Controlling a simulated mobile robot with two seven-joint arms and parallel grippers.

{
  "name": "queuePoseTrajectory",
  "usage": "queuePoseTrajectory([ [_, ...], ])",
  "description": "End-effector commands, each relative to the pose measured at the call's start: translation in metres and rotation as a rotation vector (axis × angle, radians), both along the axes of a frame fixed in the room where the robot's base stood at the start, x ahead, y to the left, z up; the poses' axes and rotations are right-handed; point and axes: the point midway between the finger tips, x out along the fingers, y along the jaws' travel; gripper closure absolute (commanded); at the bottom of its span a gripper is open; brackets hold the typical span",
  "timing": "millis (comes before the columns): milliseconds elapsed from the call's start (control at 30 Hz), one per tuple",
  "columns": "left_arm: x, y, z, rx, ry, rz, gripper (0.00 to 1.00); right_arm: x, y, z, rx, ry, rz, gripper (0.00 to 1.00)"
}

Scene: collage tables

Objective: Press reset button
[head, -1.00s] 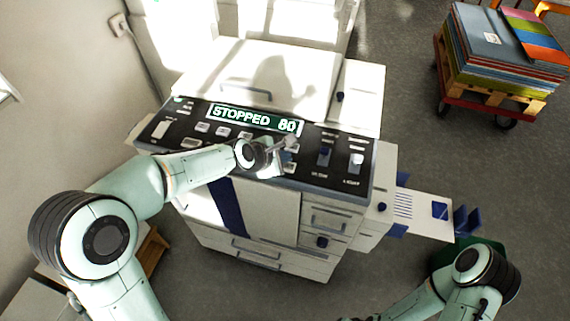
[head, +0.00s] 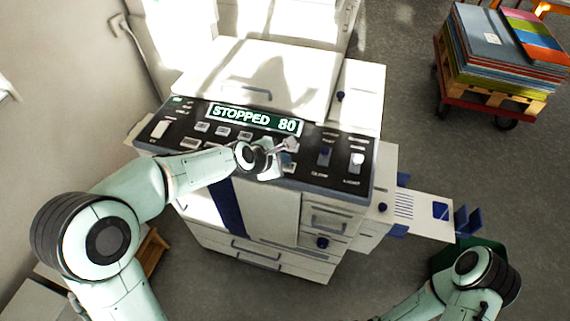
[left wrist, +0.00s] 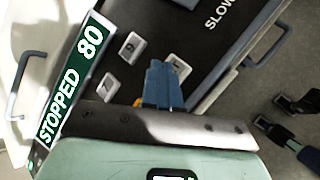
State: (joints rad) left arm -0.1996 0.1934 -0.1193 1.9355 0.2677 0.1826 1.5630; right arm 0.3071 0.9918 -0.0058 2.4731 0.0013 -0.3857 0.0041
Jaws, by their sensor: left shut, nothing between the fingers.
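The white machine has a dark control panel (head: 210,108) with several pale buttons, and its green display (head: 254,119) reads "STOPPED 80". My left gripper (head: 291,145) is over the panel, just below the right end of the display. In the left wrist view its blue fingers (left wrist: 162,84) are together and empty. They are close beside a pale square button (left wrist: 179,69), and I cannot tell if they touch it. Another pale button (left wrist: 132,47) lies nearer the display. I cannot read which button is reset.
Slider switches (head: 325,154) marked "SLOW" and "LIGHT" are on the panel's right. An output tray (head: 421,209) sticks out on the machine's right. A red cart (head: 481,101) with stacked sheets stands at the upper right. Grey floor lies between.

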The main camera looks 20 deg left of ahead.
Motion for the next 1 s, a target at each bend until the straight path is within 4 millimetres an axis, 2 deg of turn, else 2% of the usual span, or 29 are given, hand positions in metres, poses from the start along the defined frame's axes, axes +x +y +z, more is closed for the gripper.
queuePoseTrajectory([
  [700, 0.0, 0.0, -0.006, 0.001, 0.001, 0.0, 1.0, -0.002, 0.0, -0.004, 0.0, 0.002, 0.0, 0.32],
  [1000, 0.0, 0.0, 0.005, 0.001, 0.001, -0.001, 1.0, 0.005, 0.0, 0.007, 0.0, -0.006, 0.0, 0.32],
])
